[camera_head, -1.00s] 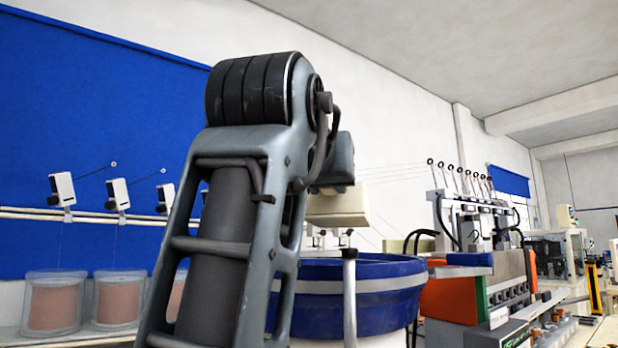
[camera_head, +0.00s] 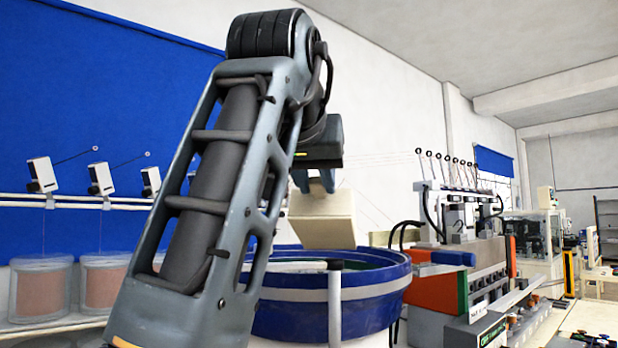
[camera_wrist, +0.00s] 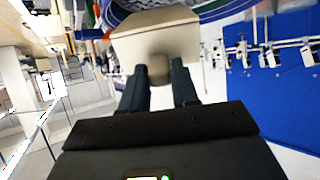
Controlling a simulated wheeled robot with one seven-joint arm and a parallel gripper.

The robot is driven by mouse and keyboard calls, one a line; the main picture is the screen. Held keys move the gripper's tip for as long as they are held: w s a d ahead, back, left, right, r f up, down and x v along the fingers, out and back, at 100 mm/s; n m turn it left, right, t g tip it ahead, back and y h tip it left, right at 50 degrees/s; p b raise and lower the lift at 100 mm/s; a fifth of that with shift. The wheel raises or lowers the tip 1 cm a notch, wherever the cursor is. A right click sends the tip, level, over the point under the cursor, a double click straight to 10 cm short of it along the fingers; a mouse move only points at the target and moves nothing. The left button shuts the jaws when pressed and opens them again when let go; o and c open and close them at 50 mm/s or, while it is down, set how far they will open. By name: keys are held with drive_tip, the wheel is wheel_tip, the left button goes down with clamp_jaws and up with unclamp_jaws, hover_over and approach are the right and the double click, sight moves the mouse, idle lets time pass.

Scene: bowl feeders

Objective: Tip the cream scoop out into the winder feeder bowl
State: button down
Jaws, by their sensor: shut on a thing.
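The cream scoop (camera_head: 322,222) hangs from my gripper (camera_head: 318,180), over the blue feeder bowl (camera_head: 370,292) with a pale band. In the head view the scoop is slightly tilted and looks above the rim; the gap is hard to judge. In the wrist view the scoop (camera_wrist: 155,38) shows a broad cream face, and my gripper (camera_wrist: 160,85) is shut on its small grip. The bowl (camera_wrist: 128,8) shows partly behind the scoop at the top. The inside of the scoop is hidden. My arm hides the bowl's left part.
An orange and grey winding machine (camera_head: 440,285) stands right of the bowl. A pale post (camera_head: 335,305) rises in front of the bowl. Wire spools (camera_head: 104,285) stand at the left before a blue wall panel (camera_head: 90,110).

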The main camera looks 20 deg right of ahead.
drive_tip(key=w+d+r+g+y, duration=0.2)
drive_tip(key=w+r+g, duration=0.1)
drive_tip(key=w+g, duration=0.1)
drive_tip(key=shift+w+d+r+y, duration=0.25)
drive_tip(key=shift+d+r+y, duration=0.05)
drive_tip(key=shift+d, duration=0.1)
idle(1.1)
wheel_tip(320, 180, up, 9)
drive_tip(key=t+h+b, duration=0.5)
drive_tip(key=t+b, duration=0.2)
drive_tip(key=t, duration=0.1)
drive_tip(key=shift+t, duration=0.3)
